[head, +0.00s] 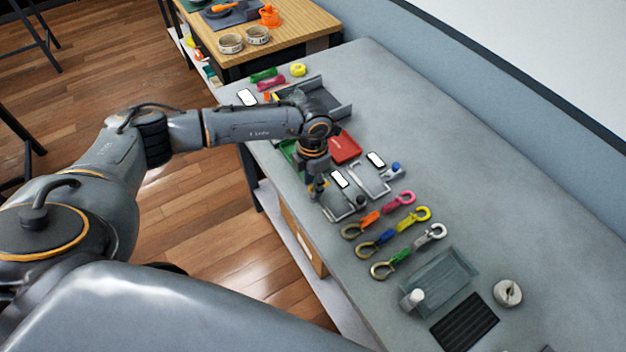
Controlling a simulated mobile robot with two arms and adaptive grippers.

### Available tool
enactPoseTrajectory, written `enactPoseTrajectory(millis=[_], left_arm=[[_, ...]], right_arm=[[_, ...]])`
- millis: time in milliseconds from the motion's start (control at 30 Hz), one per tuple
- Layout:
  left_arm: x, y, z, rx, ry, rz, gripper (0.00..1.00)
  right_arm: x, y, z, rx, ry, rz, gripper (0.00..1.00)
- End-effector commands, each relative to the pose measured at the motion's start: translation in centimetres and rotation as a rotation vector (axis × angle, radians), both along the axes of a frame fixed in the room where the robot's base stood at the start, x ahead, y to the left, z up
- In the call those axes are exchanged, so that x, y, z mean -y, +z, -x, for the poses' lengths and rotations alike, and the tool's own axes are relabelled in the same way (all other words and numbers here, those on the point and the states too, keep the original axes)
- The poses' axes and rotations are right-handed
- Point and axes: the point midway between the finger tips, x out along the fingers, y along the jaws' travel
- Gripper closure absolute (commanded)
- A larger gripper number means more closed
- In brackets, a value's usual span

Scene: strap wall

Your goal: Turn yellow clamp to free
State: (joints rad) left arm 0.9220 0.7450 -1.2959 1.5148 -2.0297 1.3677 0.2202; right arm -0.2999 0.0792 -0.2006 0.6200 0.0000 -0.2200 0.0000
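My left gripper (317,188) points down over the near-left edge of the grey bench, beside a metal frame (336,212) with a white label. The gripper is small in view and partly behind its own wrist, so I cannot tell whether its fingers are open or shut. A small yellow patch (326,183) shows right at the fingertips; it may be the yellow clamp, mostly hidden by the gripper. I cannot make out which way it is turned. A second metal frame (371,182) with a white label and a blue knob (396,168) lies to the right. My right gripper is out of view.
Several coloured hooks (396,240) lie in rows in front of the frames. A red tray (343,148) and a dark tray (322,99) are behind the wrist. A grey tray (447,276) and a black ribbed mat (464,321) are nearer. The bench's right side is clear.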

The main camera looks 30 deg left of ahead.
Motion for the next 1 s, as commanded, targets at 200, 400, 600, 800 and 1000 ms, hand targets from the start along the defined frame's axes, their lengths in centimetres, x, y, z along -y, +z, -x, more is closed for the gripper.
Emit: enactPoseTrajectory(millis=[200, 400, 600, 800, 1000], left_arm=[[0.0, 0.0, 0.0, 0.0, 0.0, 0.0, 0.85], [0.0, 0.0, 0.0, 0.0, 0.0, 0.0, 1.0], [0.0, 0.0, 0.0, 0.001, -0.011, 0.001, 1.0], [0.0, -0.2, 0.0, 0.002, -0.078, 0.001, 1.0], [0.0, -0.4, -0.1, 0.004, -0.218, 0.0, 1.0]], right_arm=[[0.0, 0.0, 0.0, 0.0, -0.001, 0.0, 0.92], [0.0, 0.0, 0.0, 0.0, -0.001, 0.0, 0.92], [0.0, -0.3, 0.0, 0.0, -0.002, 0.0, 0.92], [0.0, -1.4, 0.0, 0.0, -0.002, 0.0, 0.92], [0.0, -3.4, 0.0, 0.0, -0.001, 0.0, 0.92]])
